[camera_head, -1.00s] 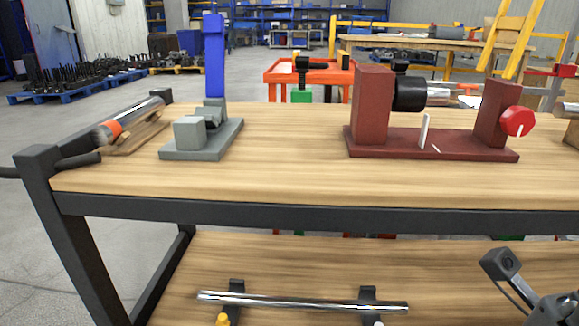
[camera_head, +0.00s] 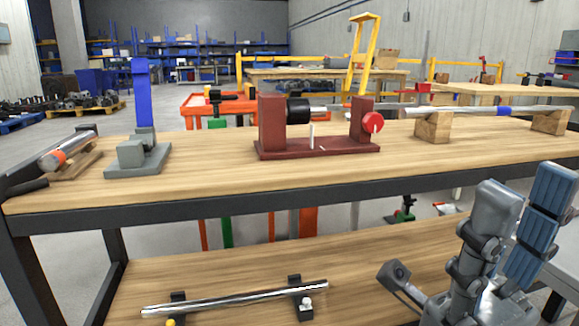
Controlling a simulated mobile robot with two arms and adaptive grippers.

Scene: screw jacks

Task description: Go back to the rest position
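My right gripper (camera_head: 530,180) is at the lower right with its fingers pointing up. The fingers are apart, the blue pad of one shows, and nothing is between them. It is in front of the workbench (camera_head: 300,187), clear of the things on it. My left gripper is not in view. On the bench top stand a grey jack with a blue upright lever (camera_head: 142,95) and a dark red stand (camera_head: 272,125) with a red knob (camera_head: 373,122).
A metal cylinder with an orange band (camera_head: 68,146) lies on a wooden cradle at the left. A long metal bar rests on wooden blocks (camera_head: 433,127) at the right. A shiny rod (camera_head: 240,298) lies on black holders on the lower shelf. An orange cart (camera_head: 195,104) stands behind.

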